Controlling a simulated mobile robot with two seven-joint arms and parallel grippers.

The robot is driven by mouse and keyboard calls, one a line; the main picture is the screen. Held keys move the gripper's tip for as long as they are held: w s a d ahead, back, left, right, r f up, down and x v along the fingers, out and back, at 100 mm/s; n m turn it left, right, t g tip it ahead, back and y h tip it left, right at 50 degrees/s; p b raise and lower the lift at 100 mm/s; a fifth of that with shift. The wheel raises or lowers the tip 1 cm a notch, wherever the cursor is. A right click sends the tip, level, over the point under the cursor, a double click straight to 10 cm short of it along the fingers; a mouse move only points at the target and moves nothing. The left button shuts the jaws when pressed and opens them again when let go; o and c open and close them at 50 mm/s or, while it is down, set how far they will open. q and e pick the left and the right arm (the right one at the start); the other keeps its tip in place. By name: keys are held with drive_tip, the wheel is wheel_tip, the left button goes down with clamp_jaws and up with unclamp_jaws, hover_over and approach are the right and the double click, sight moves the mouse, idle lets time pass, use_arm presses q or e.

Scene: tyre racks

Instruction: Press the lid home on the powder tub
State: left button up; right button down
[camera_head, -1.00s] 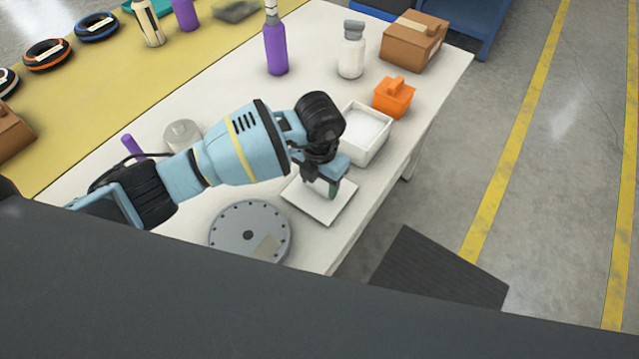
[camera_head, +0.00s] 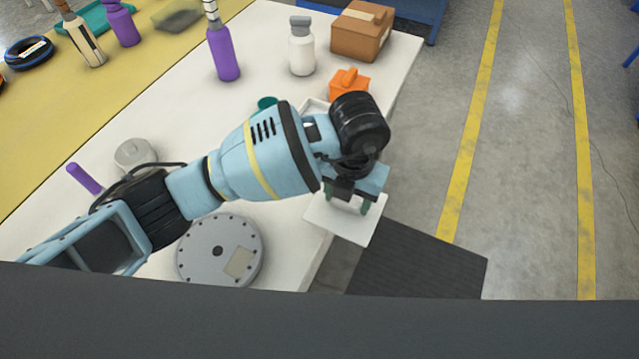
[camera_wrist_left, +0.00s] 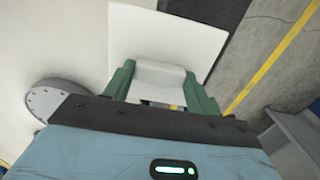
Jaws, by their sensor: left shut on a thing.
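The lid (camera_head: 340,222) is a flat white square plate with a raised grip block, which shows in the left wrist view (camera_wrist_left: 160,76). My left gripper (camera_head: 347,198) is shut on this block, with one green finger on each side. The lid hangs out past the table's edge, partly over the dark floor mat. The white powder tub (camera_head: 314,104) stands on the table beyond my left arm. Only a bit of its rim shows; my arm hides the rest. The lid is apart from the tub. My right gripper is not in view.
An orange caddy (camera_head: 349,84), a cardboard box (camera_head: 362,32), a white bottle (camera_head: 301,48) and a purple bottle (camera_head: 222,52) stand at the back. A grey disc (camera_head: 215,252) lies near the front. A grey round thing (camera_head: 134,153) and a purple cylinder (camera_head: 84,178) lie left.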

sight(319, 203)
use_arm(q)
drive_tip(key=shift+s+d+r, duration=0.1)
drive_tip(key=shift+s+d, duration=0.1)
drive_tip(key=shift+d, duration=0.35)
drive_tip(key=shift+s+d+r, duration=0.1)
drive_tip(key=shift+s+d, duration=0.1)
drive_tip(key=shift+d, duration=0.3)
drive_tip(key=shift+w+a+m, duration=0.15)
drive_tip(key=shift+a+m, duration=0.35)
drive_tip(key=shift+a, duration=0.05)
drive_tip(key=a+m, duration=0.4)
drive_tip(key=a+r+m, duration=0.1)
drive_tip(key=a+m, duration=0.1)
drive_tip(key=shift+w+a+m, duration=0.2)
drive_tip(key=shift+w+m, duration=0.1)
drive_tip(key=shift+w, duration=0.1)
drive_tip(key=s+a+r+m, duration=0.3)
drive_tip(key=a+m, duration=0.6)
drive_tip(key=m, duration=0.3)
drive_tip(key=s+a+r+m, duration=0.3)
drive_tip(key=a+m, duration=0.7)
drive_tip(key=m, duration=0.2)
drive_tip(key=shift+s, duration=0.2)
